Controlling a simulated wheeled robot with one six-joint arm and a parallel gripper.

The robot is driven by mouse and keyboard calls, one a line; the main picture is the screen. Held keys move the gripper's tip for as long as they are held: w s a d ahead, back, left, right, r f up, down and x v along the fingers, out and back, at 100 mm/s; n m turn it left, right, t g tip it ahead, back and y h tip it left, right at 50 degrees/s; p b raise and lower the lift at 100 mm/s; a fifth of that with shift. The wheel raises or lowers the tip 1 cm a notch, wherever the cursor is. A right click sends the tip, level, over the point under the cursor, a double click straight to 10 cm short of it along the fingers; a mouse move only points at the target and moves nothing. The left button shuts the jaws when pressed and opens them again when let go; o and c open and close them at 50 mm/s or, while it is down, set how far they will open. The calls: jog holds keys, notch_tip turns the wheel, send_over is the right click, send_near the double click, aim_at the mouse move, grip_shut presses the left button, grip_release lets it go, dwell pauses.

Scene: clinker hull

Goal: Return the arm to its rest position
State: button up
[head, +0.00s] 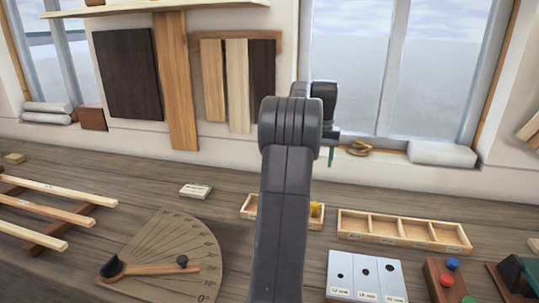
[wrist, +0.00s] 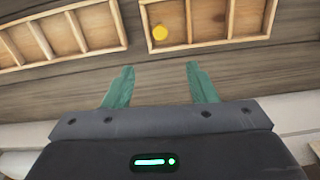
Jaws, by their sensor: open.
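My arm rises through the middle of the head view and bends over near the window. My gripper (head: 331,157) shows there only as a small green fingertip beside the dark wrist. In the wrist view my gripper (wrist: 154,85) shows two green fingers spread apart with nothing between them. Beyond the fingers lies the bench top with wooden compartment trays on it. A yellow round piece (wrist: 159,32) sits in one tray.
A small divided tray (head: 249,208) is partly hidden behind my arm. A longer divided tray (head: 404,231) stands to its right. A white board with holes (head: 367,274), a protractor board (head: 170,250) and wooden strips (head: 45,208) lie on the bench. Windows stand behind.

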notch_tip(320, 180, down, 12)
jog(key=shift+r+p, duration=0.1)
jog(key=shift+p, duration=0.35)
notch_tip(320, 180, up, 3)
jog(key=p, duration=0.2)
jog(key=shift+r+p, duration=0.2)
jog(key=shift+p, duration=0.15)
jog(key=shift+r+p, duration=0.4)
jog(key=shift+r, duration=0.15)
jog(key=shift+f, duration=0.1)
